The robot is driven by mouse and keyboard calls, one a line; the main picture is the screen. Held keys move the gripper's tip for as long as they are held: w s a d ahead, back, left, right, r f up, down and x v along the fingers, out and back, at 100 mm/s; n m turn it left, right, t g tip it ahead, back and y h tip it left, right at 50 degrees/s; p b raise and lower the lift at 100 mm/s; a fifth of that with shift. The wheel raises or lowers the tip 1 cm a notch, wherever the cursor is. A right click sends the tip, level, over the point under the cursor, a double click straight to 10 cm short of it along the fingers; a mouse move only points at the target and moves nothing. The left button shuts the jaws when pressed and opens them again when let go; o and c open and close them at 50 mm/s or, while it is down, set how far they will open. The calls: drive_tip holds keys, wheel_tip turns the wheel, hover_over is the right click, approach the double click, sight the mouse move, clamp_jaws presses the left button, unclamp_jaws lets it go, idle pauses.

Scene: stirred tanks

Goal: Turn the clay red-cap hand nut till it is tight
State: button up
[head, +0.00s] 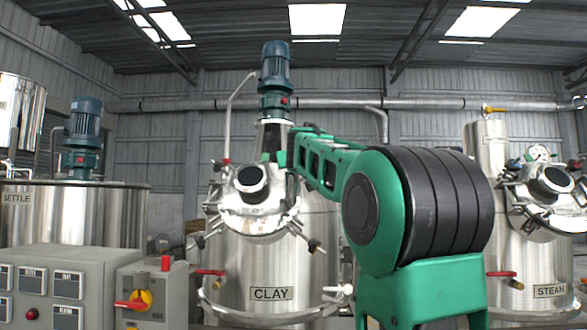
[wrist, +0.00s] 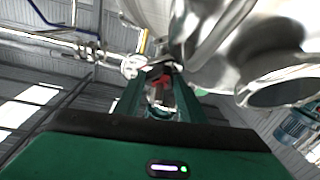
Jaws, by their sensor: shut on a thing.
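In the wrist view the two green fingers of my gripper (wrist: 160,88) are closed around a small metal hand nut with a red cap (wrist: 160,80). The nut sits between the fingertips, close to shiny metal of the lid. In the head view my green arm reaches from the right to the lid (head: 256,212) of the tank labelled CLAY (head: 272,272). There the fingers and the held nut are not clearly visible behind my arm. The nut's thread and seating cannot be made out.
The lid's round port (head: 252,179) faces forward, and other hand nuts (head: 316,246) hang around the rim. A motor (head: 276,70) stands above. The STEAM tank (head: 549,291) is at the right, the SETTLE tank (head: 110,215) and a control cabinet (head: 70,270) at the left.

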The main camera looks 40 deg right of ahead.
drive_tip(key=m, duration=0.1)
drive_tip(key=m+g+h, duration=0.1)
drive_tip(key=m, duration=0.1)
drive_tip(key=m+g+h, duration=0.1)
drive_tip(key=m, duration=0.1)
drive_tip(key=shift+w+a, duration=0.25)
drive_tip(key=shift+w, duration=0.05)
drive_tip(key=shift+m+g+h, duration=0.4)
drive_tip(key=shift+m+g, duration=0.45)
drive_tip(key=shift+m, duration=0.65)
drive_tip(key=shift+m+g+h, duration=0.4)
drive_tip(key=shift+m+g, duration=0.45)
drive_tip(key=shift+m, duration=0.65)
drive_tip(key=o, duration=1)
drive_tip(key=shift+o, duration=0.2)
drive_tip(key=v, duration=1)
drive_tip(key=shift+a, duration=0.4)
